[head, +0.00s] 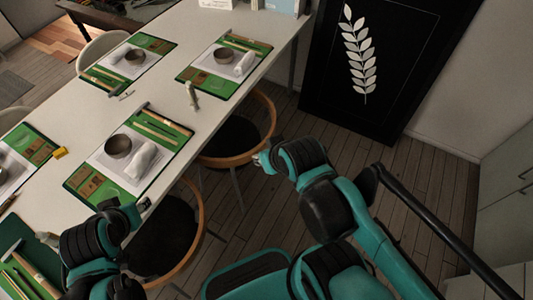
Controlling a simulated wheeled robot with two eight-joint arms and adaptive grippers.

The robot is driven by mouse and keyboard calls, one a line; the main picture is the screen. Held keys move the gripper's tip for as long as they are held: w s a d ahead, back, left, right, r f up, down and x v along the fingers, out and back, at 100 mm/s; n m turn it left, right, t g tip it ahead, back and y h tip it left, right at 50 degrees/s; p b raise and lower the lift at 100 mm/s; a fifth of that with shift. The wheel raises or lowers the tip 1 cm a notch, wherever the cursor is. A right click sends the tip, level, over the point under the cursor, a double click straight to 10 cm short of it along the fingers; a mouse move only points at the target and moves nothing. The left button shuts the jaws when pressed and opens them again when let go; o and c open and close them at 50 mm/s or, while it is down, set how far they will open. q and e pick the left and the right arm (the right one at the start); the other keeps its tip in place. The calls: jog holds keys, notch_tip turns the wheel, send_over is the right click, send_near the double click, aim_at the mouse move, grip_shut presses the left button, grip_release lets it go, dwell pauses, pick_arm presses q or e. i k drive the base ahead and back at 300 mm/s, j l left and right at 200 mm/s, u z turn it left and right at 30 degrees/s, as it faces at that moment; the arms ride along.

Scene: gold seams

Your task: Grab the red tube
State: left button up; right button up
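I can make out no red tube in the head view. A small pale upright object (192,95), perhaps a bottle or tube, stands on the white table (215,108) between the green mats. My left gripper (144,206) is at the near table edge, beside the closest full mat, with no visible object in it. My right gripper (260,160) is off the table, over the floor near a chair, with no visible object in it. Both grippers are small and partly hidden by their wrists, so their opening is unclear.
Several green mats (75,187) hold dark bowls (118,146), white rolled cloths (141,159) and thin tools. A yellow block (60,153) lies at the left. Round-backed chairs (237,161) stand against the near edge. A black leaf panel (408,62) leans on the wall.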

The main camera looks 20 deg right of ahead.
aim_at(52, 239)
jog(key=u, duration=1.6)
jog(key=i+j+z, duration=0.15)
jog(key=j+z, duration=0.15)
jog(key=z, duration=0.15)
jog(key=i+j+z, duration=0.15)
jog(key=j+z, duration=0.2)
jog(key=z, duration=0.15)
